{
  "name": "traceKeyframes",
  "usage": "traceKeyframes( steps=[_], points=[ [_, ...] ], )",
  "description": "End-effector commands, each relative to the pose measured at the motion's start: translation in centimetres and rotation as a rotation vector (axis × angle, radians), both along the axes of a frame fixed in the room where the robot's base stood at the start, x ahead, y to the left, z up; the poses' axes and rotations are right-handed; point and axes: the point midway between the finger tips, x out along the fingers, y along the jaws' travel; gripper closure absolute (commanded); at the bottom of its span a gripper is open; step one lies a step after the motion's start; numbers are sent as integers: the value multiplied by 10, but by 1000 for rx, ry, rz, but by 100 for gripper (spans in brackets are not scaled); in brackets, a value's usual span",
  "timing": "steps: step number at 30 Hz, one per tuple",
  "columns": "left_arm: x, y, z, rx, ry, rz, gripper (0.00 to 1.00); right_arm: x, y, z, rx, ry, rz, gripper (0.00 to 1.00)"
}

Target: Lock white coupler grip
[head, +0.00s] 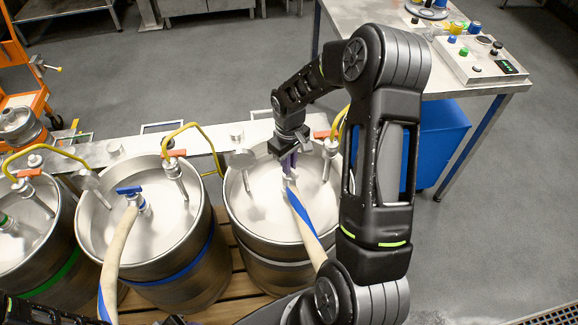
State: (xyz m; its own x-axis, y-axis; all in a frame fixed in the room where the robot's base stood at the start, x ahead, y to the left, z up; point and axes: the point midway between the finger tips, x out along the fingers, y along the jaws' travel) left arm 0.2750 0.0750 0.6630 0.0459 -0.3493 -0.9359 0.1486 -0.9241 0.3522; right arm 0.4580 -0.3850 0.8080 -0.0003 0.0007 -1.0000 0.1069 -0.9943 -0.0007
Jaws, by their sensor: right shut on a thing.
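The right keg (232,215), with a pale band, stands under my right arm. A coupler (290,181) with a hose (303,218) striped cream and blue sits over its top. My right gripper (289,152) points down over this keg and is shut on the upper part of the coupler, the grip. The fingers hide most of the grip, so its colour and angle are unclear. On the middle keg (182,268), with a blue band, a coupler with a blue grip (129,190) and a cream hose stands upright. My left gripper does not show; only dark arm parts show at the bottom left.
Another keg (50,278) with a green band stands at the left. Taps with red handles (176,153) and yellow hoses (205,133) rise along a metal rail (140,145). A steel table (465,92) with a control box (478,58) and a blue bin (440,140) stand at the right.

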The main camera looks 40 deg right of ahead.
Motion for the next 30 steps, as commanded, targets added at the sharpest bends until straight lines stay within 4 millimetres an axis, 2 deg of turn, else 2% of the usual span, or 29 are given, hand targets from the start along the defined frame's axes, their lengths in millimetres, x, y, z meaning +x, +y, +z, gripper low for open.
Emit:
traceKeyframes(
  steps=[6, 18, 30],
  points=[
    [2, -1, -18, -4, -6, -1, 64, 1, 0, -3, -2, -3, -169, 100],
    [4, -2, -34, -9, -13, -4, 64, 1, 0, -1, -1, -2, -490, 100],
    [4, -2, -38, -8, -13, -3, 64, 0, 0, 0, 0, -1, -623, 100]
  ],
)
